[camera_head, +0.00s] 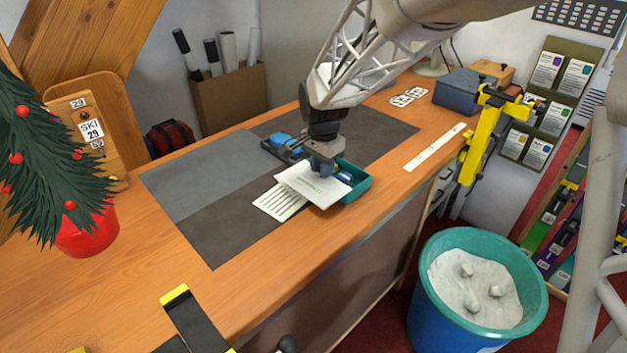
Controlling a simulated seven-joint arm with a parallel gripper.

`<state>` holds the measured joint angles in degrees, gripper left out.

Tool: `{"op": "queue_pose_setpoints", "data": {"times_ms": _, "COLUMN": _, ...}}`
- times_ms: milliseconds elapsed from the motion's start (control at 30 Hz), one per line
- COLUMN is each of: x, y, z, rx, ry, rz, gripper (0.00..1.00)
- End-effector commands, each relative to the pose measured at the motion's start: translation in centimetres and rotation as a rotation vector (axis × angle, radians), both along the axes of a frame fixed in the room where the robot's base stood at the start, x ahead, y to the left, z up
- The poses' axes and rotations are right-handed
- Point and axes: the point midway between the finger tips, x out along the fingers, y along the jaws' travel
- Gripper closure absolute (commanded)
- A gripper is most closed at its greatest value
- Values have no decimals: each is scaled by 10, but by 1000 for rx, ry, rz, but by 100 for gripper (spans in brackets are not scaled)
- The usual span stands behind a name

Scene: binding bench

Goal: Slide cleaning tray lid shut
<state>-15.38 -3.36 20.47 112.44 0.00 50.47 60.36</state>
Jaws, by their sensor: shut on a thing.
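The teal cleaning tray (357,188) sits on the dark mat near the bench's front edge. Its pale flat lid (308,187) covers the left part and sticks out past the tray's left side. The right part of the tray is uncovered, and a small blue thing (344,178) shows there. My gripper (325,168) points down at the lid's back right edge and is shut on the lid. The fingertips are small, and the exact contact is hard to make out.
A striped white card (276,203) lies left of the lid, partly under it. A blue and dark tool (283,146) is close behind my gripper. A white strip (434,148) lies to the right on bare bench. The mat's left side (205,175) is clear. A blue bin (440,305) stands off the front edge.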

Motion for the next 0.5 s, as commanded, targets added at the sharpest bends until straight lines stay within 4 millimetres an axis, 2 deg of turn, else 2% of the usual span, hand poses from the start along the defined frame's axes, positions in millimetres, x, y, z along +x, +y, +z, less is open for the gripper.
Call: {"op": "queue_pose_setpoints", "data": {"times_ms": 500, "x": 13, "y": -13, "z": 1, "rx": 0, "ry": -1, "rz": -1, "gripper": 88}}
